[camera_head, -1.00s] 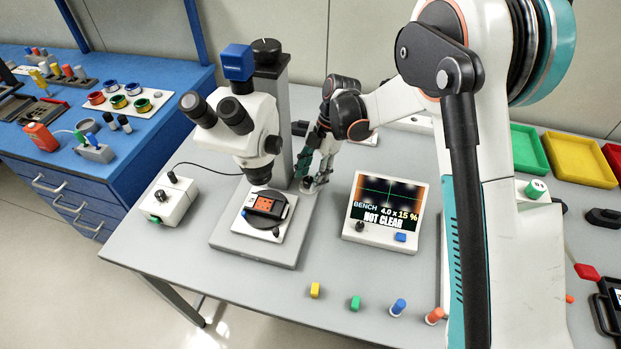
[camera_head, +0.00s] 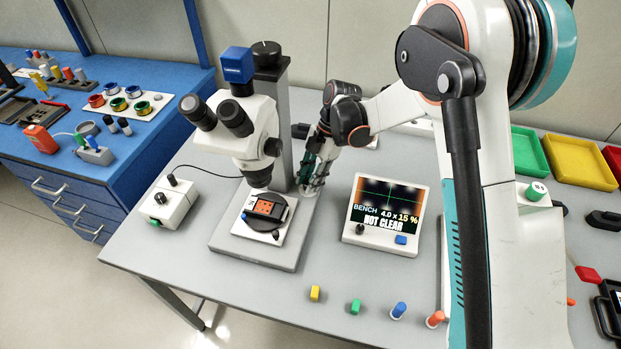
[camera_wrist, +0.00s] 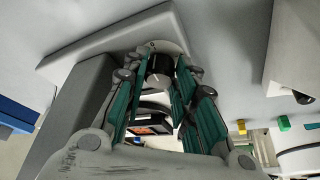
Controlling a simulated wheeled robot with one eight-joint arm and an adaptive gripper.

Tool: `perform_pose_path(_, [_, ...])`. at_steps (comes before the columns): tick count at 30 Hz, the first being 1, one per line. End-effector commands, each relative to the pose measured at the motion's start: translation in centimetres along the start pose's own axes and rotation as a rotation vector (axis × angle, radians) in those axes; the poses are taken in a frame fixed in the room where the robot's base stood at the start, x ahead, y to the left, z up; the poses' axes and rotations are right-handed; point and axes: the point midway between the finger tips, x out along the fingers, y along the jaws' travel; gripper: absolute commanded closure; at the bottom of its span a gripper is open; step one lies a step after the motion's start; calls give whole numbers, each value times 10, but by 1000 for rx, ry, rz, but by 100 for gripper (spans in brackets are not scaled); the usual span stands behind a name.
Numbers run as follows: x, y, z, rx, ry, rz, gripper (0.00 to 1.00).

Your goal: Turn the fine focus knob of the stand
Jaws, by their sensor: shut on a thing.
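The microscope stand has a grey column (camera_head: 283,125) on a flat base (camera_head: 225,240), with a white head (camera_head: 255,125) and twin eyepieces. My gripper (camera_head: 310,188) is low on the right of the column, just above the base's right edge. In the wrist view the teal fingers of my gripper (camera_wrist: 160,66) are shut around a dark round knob with a white mark (camera_wrist: 158,64), likely the fine focus knob. In the head view my fingers hide this knob. A screen (camera_head: 388,207) on the right reads "BENCH 4.0 x 15 %" and "NOT CLEAR".
A black stage with an orange sample (camera_head: 264,207) lies under the head. A white control box (camera_head: 168,205) stands left of the base. Coloured trays (camera_head: 580,160) are at the back right.

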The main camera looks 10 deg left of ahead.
Motion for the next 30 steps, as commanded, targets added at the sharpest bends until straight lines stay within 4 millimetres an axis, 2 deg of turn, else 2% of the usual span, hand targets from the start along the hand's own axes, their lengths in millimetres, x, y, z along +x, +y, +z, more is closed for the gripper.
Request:
perform_pose_path(8, [0, -2, 0, 165, 0, 70, 98])
perform_pose_path(30, [2, -6, -3, 810, 1, 337, 98])
